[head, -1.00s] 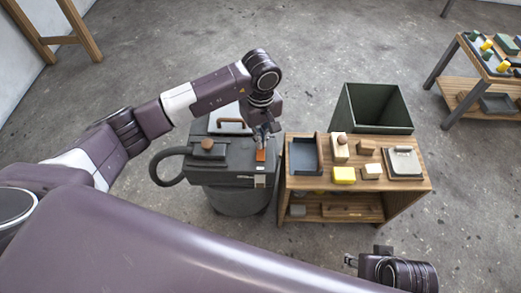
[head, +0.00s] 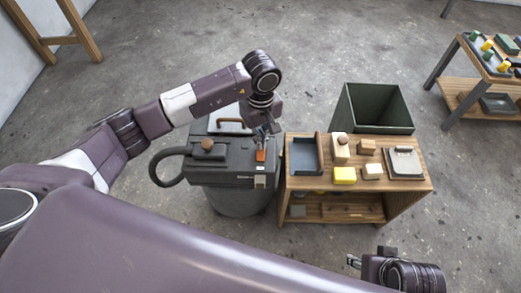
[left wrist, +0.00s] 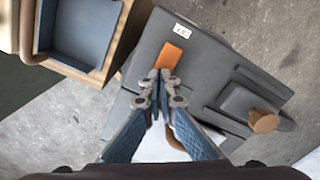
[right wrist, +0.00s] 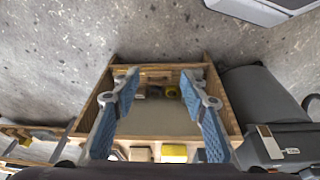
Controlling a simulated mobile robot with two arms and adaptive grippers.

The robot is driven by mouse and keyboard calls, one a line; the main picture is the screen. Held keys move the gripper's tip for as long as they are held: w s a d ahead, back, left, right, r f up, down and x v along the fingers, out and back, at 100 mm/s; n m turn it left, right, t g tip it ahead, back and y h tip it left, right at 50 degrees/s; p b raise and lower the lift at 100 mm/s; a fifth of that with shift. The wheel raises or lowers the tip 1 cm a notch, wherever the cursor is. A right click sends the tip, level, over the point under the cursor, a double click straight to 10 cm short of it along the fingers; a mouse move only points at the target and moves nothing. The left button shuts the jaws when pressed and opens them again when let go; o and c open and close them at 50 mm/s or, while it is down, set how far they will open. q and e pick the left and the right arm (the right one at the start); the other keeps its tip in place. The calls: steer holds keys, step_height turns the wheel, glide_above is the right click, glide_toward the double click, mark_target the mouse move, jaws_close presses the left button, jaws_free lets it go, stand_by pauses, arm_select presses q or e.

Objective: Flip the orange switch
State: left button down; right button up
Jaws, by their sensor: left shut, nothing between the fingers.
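The orange switch (head: 261,156) sits on top of a dark grey machine (head: 222,172) with a round body, near its right edge. It also shows in the left wrist view (left wrist: 170,56), beside a small white label (left wrist: 182,31). My left gripper (head: 268,134) is shut and empty, pointing down at the switch. In the left wrist view its closed fingertips (left wrist: 162,76) overlap the near end of the switch; I cannot tell whether they touch it. My right gripper (right wrist: 160,88) is open and empty, facing the wooden bench from a distance.
Right of the machine stands a wooden bench (head: 408,184) with a blue-grey tray (head: 304,168), blocks and a clipboard. A dark green bin (head: 374,122) stands behind it. A black hose (head: 158,167) curves at the machine's left.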

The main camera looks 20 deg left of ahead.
arm_select(q)
steer(key=shift+f+b, duration=0.35)
arm_select(e)
steer(key=shift+v, duration=1)
steer(key=shift+d+r, duration=0.1)
arm_select(q)
steer(key=shift+r, duration=0.1)
steer(key=shift+r+p, duration=0.65)
steer(key=shift+r, duration=0.2)
steer(key=shift+r+p, duration=0.55)
steer(key=shift+r, duration=0.45)
steer(key=shift+r+p, duration=0.55)
steer(key=shift+r, duration=0.4)
steer(key=shift+r+p, duration=0.3)
steer(key=shift+r, duration=0.3)
arm_select(e)
step_height(320, 180, down, 13)
steer(key=shift+w+a+g, duration=0.2)
steer(key=shift+w+g, duration=0.05)
steer(key=shift+g, duration=0.05)
